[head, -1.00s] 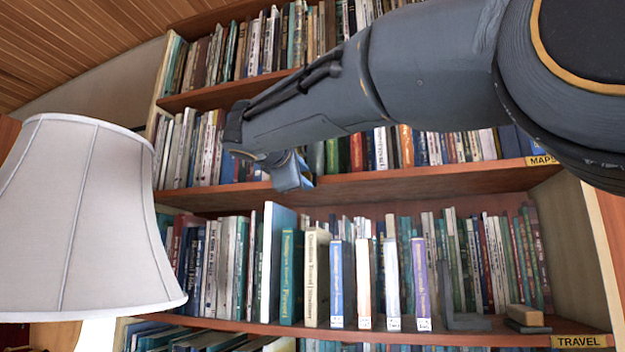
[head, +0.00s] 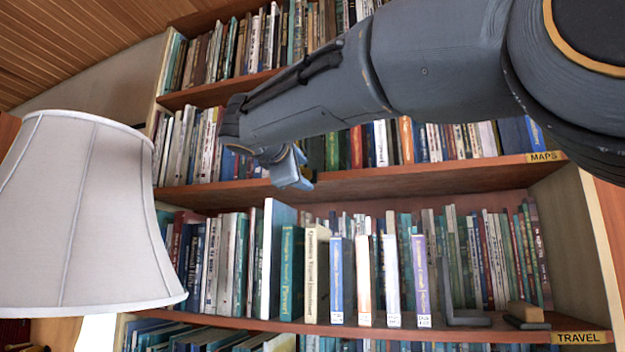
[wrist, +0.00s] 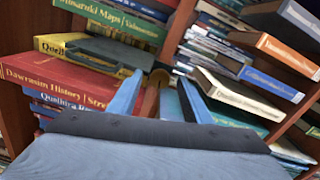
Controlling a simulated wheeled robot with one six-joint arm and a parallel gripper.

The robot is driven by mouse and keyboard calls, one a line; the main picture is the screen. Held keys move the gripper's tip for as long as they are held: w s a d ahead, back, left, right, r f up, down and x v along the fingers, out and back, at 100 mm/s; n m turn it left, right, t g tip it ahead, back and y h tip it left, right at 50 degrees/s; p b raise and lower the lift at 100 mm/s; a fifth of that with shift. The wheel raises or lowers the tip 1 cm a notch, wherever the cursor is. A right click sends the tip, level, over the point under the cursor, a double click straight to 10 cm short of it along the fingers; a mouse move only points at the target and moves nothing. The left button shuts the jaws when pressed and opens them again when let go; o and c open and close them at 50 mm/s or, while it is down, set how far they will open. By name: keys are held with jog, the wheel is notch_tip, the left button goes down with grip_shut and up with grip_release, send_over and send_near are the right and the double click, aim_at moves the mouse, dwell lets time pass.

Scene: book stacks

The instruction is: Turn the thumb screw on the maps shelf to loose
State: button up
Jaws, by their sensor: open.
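The maps shelf (head: 430,180) is the upper board with a yellow MAPS label (head: 545,157) at its right end. My gripper (head: 302,168) is at its front edge, left of the shelf's middle, under my forearm. In the wrist view my gripper (wrist: 160,97) is open, with two blue fingers apart. A small brownish rounded thing (wrist: 160,78) shows between and beyond the fingers; it may be the thumb screw, but it is too small and dark to tell. I cannot make out a thumb screw in the head view.
A white lampshade (head: 85,215) stands close at the left. Upright books line the shelves. The travel shelf (head: 465,337) below holds several books and a dark bookend (head: 460,318). In the wrist view a red book (wrist: 60,82) lies left of the fingers and a cream book (wrist: 240,97) right.

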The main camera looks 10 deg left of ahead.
jog(key=s+b, duration=0.2)
jog(key=s, duration=0.5)
jog(key=shift+a+b, duration=0.25)
jog(key=shift+b, duration=0.1)
jog(key=shift+s, duration=0.1)
